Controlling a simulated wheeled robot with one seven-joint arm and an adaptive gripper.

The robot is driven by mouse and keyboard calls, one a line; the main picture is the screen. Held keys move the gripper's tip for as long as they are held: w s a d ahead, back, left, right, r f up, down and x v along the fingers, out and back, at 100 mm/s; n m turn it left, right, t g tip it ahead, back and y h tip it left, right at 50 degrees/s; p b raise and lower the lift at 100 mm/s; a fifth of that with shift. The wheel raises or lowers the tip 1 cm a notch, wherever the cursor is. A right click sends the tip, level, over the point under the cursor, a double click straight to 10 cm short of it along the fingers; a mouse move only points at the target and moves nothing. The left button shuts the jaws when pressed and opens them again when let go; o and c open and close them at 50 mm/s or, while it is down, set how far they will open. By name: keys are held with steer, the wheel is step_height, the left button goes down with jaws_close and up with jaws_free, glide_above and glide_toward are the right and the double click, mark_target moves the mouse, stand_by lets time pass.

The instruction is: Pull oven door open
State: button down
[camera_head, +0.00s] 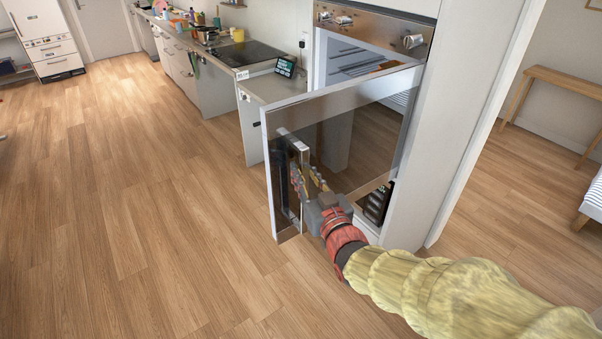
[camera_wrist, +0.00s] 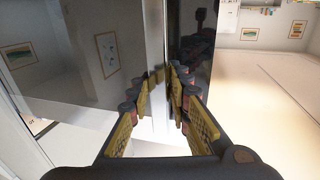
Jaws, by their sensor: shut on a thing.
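The oven door (camera_head: 345,135) is a dark glass panel with a light metal edge. It is swung out to the left from the oven (camera_head: 352,58), hinged on its right side, and the lit oven interior shows above and behind it. The vertical metal handle (camera_head: 290,185) runs along the door's free side; it also shows in the wrist view (camera_wrist: 158,75). My gripper (camera_head: 302,180) is shut on the handle, with its yellow-padded fingers (camera_wrist: 160,85) on either side of the bar. The fingertips' exact contact is partly hidden by the door's reflections.
A counter (camera_head: 225,70) with a black cooktop and several kitchen items runs along the back. Control knobs (camera_head: 413,41) sit above the oven. The wooden floor (camera_head: 130,200) to the left is clear. A wooden side table (camera_head: 565,80) stands at the right.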

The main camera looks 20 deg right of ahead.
steer(key=shift+r, duration=0.1)
steer(key=c, duration=1.8)
jaws_free()
steer(key=shift+o, duration=0.6)
steer(key=shift+s, duration=0.1)
steer(key=s, duration=1.1)
steer(key=shift+s+d, duration=0.3)
steer(key=shift+s, duration=0.1)
